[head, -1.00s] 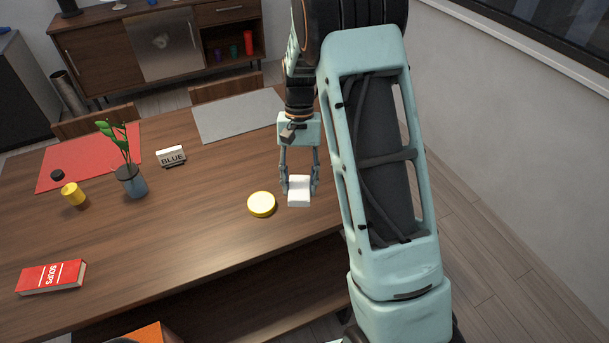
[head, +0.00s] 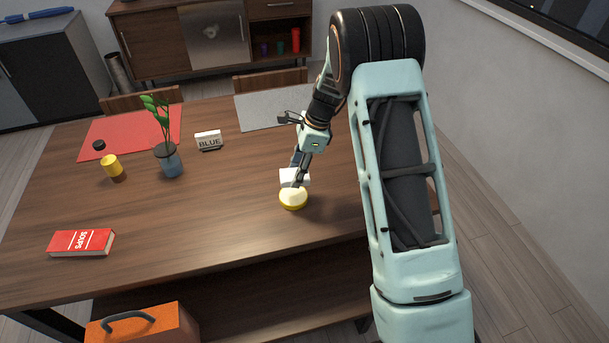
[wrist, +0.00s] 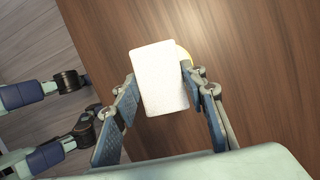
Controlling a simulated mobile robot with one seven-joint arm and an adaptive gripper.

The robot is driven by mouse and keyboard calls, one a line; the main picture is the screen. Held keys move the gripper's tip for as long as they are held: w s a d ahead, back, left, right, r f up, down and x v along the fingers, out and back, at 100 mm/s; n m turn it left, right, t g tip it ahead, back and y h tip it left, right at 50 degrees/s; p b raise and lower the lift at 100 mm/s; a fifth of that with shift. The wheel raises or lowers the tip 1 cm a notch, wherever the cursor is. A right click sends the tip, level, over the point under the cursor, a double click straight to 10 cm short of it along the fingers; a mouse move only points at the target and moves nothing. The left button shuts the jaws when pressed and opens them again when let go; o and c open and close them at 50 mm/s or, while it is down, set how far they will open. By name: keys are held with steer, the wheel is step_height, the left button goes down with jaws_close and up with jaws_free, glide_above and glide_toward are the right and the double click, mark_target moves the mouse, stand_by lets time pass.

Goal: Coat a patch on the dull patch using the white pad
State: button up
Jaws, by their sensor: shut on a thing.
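The white pad (head: 289,177) is a small white block held between the fingers of my gripper (head: 297,170); it also fills the middle of the wrist view (wrist: 160,85). The pad is over a round yellow tin (head: 293,202) near the table's front right; I cannot tell if they touch. In the wrist view only a sliver of the tin (wrist: 184,51) shows behind the pad. A dull patch (head: 211,32) shows as a pale smudge on the grey metal door of the cabinet at the back.
An orange toolbox (head: 145,325) is in front. Chairs stand between table and cabinet (head: 150,38).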

mark_target(291, 195)
steer(key=shift+w+a+f+m, duration=0.3)
steer(key=shift+w+f+m, duration=0.15)
steer(key=shift+m, duration=0.15)
steer(key=shift+f+b, duration=2.25)
steer(key=shift+f, duration=0.65)
steer(key=shift+f+b, duration=0.35)
steer(key=shift+f, duration=0.2)
steer(key=shift+s, duration=0.1)
steer(key=shift+r+p, duration=2.5)
steer(key=shift+r, duration=1.05)
